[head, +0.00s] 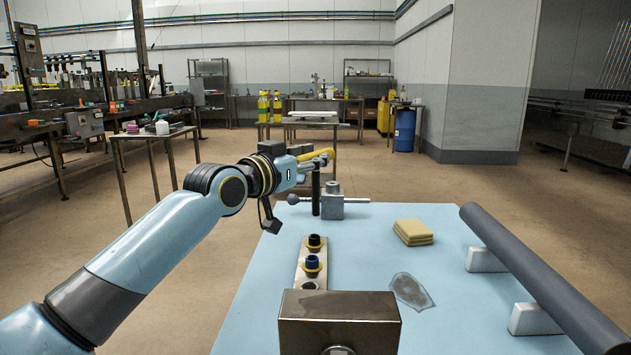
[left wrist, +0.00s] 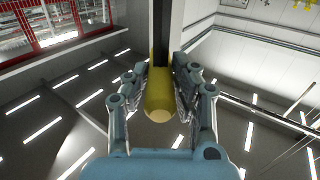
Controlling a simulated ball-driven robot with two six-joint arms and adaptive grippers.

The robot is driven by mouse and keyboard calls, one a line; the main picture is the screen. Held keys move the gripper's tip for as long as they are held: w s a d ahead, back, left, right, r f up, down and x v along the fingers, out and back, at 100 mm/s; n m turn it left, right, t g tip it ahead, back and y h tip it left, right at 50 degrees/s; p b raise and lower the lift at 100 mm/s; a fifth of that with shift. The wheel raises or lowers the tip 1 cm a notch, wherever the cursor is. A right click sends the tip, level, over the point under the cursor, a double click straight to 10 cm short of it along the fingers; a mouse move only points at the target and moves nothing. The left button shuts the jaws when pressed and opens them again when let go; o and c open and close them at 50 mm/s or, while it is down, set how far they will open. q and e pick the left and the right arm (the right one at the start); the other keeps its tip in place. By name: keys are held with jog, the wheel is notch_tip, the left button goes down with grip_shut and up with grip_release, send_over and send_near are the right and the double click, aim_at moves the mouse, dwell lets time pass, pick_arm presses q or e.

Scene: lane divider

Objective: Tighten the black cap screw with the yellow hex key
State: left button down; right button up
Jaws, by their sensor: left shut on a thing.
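My left gripper (head: 308,162) is shut on the yellow hex key (head: 322,155), held above the far left part of the blue table. In the left wrist view the yellow grip of the hex key (left wrist: 160,95) lies between both fingers, with a dark bar running on beyond it. In the head view a black upright rod stands below the gripper; I cannot tell whether it belongs to the key. My right gripper is not in view.
A metal block (head: 338,305) hides the strip's near end. A grey clamp (head: 333,207) stands under the gripper. Yellow pads (head: 413,232), a grey patch (head: 411,291) and a grey pipe (head: 540,275) lie to the right.

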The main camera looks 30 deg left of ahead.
pick_arm(q)
jog(key=shift+w+a+f+y, duration=0.2)
jog(key=shift+w+a+y, duration=0.2)
jog(key=shift+w, duration=0.35)
jog(key=shift+w+a+r+n, duration=0.15)
jog(key=shift+w+a+n, duration=0.05)
jog(key=shift+w+n, duration=0.1)
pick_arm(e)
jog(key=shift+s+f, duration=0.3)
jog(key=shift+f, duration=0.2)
pick_arm(q)
jog(key=shift+s+r, duration=0.1)
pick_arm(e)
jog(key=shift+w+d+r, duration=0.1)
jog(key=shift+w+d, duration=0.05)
pick_arm(q)
notch_tip(320, 180, down, 5)
jog(key=b, duration=0.3)
jog(key=shift+s, duration=0.1)
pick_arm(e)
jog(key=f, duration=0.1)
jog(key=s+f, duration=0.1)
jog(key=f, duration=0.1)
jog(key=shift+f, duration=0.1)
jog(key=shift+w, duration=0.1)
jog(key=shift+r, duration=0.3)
